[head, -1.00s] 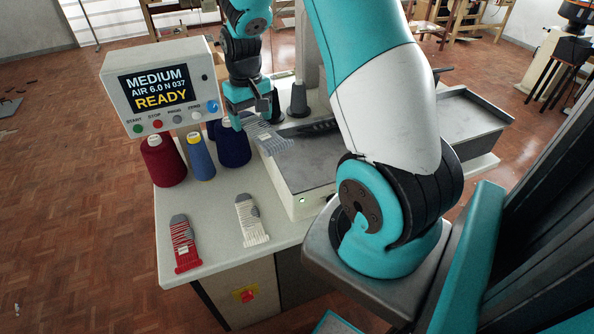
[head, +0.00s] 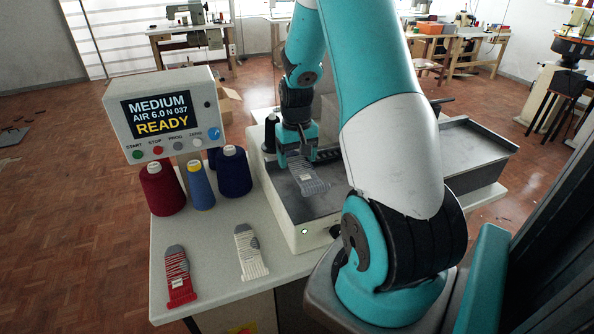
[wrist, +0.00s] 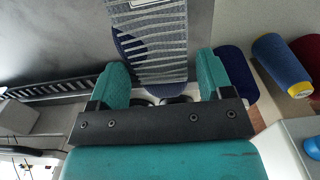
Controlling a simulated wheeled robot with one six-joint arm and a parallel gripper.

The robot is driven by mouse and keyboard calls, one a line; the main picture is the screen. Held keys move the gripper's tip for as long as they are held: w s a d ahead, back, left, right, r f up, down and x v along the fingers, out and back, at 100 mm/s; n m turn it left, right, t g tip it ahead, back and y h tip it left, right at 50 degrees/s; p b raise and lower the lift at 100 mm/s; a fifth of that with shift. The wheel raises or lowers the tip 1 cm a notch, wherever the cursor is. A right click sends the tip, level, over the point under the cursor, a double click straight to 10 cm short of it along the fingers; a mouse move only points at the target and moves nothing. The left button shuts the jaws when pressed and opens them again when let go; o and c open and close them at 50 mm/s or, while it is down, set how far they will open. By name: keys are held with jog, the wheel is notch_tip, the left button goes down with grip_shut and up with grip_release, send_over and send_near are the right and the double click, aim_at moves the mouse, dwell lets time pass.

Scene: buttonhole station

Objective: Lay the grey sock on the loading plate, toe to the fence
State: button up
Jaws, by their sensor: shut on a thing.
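The grey sock (head: 308,182), striped with a pale label, extends from my gripper (head: 296,152) toward the front. My gripper is shut on it. In the wrist view the sock (wrist: 158,35) runs away between the two teal fingers (wrist: 163,85), with its label end farthest off and dark blue patches along its side. The grey metal loading plate (head: 318,209) lies under the sock; I cannot tell whether the sock touches it. A dark slotted bar, apparently the fence (head: 327,154), runs along the plate's far side and shows left of the fingers in the wrist view (wrist: 50,86).
A red-striped sock (head: 177,270) and a white sock (head: 248,250) lie on the table. Red (head: 163,190), blue (head: 201,186) and navy (head: 234,174) thread cones stand left of the machine, below the display box (head: 160,113). A grey tray (head: 470,150) is at right.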

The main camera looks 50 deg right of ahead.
aim_at(296, 164)
jog(key=shift+f, duration=2.6)
jog(key=shift+f, duration=0.1)
jog(key=o, duration=0.9)
notch_tip(296, 164, up, 12)
jog(key=shift+r+b, duration=0.15)
jog(key=shift+b, duration=0.5)
jog(key=s+a+r+n+t+y, duration=0.1)
jog(key=a+r+n, duration=0.3)
jog(key=a, duration=0.9)
jog(key=s+a+r+n+y, duration=0.1)
jog(key=a+r+n, duration=0.3)
jog(key=a, duration=0.9)
jog(key=s+a+r+n+g+y, duration=0.1)
jog(key=s+a+n, duration=0.4)
jog(key=s+a, duration=0.7)
jog(key=shift+s+a+r+y, duration=0.15)
jog(key=shift+s+r+y, duration=0.45)
jog(key=shift+r, duration=0.05)
